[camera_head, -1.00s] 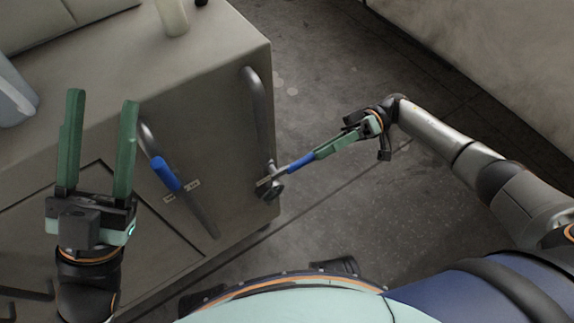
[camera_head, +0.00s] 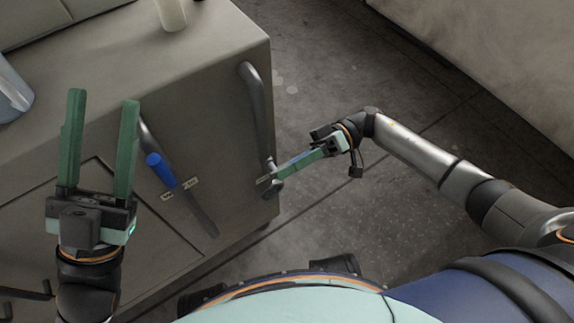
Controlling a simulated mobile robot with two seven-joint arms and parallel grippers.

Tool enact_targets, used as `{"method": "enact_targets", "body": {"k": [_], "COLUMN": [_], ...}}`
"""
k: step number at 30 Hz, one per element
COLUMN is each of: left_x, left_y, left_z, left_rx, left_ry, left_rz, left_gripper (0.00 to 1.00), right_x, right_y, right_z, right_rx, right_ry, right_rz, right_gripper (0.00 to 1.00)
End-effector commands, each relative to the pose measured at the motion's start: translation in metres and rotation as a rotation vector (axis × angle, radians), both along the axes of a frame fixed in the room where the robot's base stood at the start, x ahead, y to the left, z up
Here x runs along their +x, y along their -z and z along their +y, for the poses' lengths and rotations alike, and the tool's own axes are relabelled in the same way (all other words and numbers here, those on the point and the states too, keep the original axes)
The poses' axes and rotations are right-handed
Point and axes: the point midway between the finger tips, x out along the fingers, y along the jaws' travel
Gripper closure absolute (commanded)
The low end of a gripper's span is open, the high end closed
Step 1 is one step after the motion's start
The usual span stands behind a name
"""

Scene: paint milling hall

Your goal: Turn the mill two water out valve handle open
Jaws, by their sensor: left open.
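Two valves on pipes show on the grey cabinet's side. The right pipe's valve (camera_head: 268,184) has a blue lever handle (camera_head: 299,158) pointing out to the right, mostly hidden by my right gripper. My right gripper (camera_head: 279,176) lies along that handle, fingertips close to the valve body; I cannot tell whether its fingers are closed on it. The left pipe's valve has a blue handle (camera_head: 160,169), fully visible, with small tags beside it. The tags are too small to read, so I cannot tell which valve is mill two's. My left gripper (camera_head: 103,97) is open, empty, pointing up the picture, left of the left handle.
The grey cabinet (camera_head: 200,70) fills the left side, with a pale cylinder (camera_head: 171,14) and a clear container (camera_head: 10,92) on top. Dark hooked handles (camera_head: 30,292) show at lower left. Concrete floor (camera_head: 330,75) lies open to the right, up to a pale block (camera_head: 490,45).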

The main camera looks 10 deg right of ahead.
Motion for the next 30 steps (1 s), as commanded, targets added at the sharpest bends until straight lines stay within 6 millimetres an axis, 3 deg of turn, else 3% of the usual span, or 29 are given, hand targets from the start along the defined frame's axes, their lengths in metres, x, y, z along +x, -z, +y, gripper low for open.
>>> {"method": "enact_targets", "body": {"k": [1, 10, 30], "left_x": [0.0, 0.0, 0.0], "left_y": [0.0001, 0.0, -0.0005], "left_z": [-0.0001, -0.0001, -0.0002], "left_rx": [0.0, 0.0, -0.002], "left_ry": [0.0, 0.0, 0.0], "left_rz": [0.0, 0.001, 0.002], "left_gripper": [0.5, 0.5, 0.5], "right_x": [0.0, -0.0002, 0.0002], "right_y": [-0.0004, -0.0025, -0.006], "right_z": [-0.0001, -0.0002, 0.0001], "right_rx": [0.001, 0.006, 0.013], "right_ry": [-0.001, -0.003, -0.007], "right_rz": [-0.001, -0.002, -0.008], "right_gripper": [0.68, 1.0, 1.0]}}
